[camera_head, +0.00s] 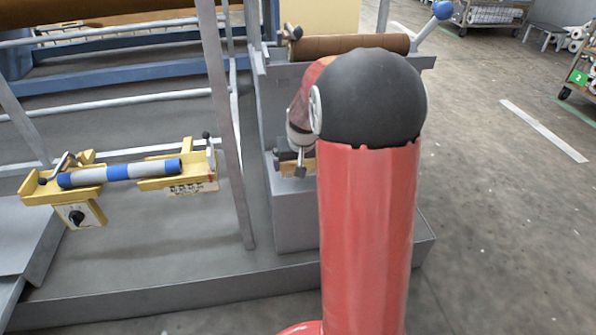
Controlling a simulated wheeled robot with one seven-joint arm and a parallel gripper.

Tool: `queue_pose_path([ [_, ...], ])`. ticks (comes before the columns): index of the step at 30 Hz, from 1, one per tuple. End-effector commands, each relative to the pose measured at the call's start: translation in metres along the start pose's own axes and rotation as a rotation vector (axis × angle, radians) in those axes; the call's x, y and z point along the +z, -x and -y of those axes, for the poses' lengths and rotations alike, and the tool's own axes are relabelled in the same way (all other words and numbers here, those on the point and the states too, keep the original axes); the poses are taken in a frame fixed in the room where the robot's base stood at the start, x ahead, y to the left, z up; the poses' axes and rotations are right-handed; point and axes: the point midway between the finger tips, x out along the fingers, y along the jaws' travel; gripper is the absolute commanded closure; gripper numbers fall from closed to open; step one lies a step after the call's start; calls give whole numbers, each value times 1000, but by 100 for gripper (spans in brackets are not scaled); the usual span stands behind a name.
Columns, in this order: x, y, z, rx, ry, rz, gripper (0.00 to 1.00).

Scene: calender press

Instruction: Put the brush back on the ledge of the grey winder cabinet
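The grey winder cabinet (295,225) stands at the centre, with a brown roll (350,46) across its top. My red arm with its black joint stands in front and covers much of the cabinet. My gripper (292,168) is small and partly hidden at the cabinet's left front, pointing down. A small tan-yellow piece (297,169) shows at its fingers. I cannot tell whether this is the brush or part of the cabinet, nor whether the fingers are shut on it. No brush is clearly visible elsewhere, and the ledge cannot be made out.
At left, yellow brackets (178,182) carry a blue and grey striped bar (120,172), beside white rails and a slanted grey post (226,130). A blue-knobbed lever (442,10) sticks out at the cabinet's upper right. Open floor (500,220) lies to the right; carts stand farther back.

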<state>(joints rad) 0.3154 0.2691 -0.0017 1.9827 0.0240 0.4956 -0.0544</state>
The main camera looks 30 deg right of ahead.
Motion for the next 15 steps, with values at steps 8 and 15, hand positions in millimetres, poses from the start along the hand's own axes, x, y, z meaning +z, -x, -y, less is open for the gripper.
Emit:
queue_pose_path([
  [8,13,-30,0,0,0,3,30],
  [15,13,-31,0,0,0,2,30],
])
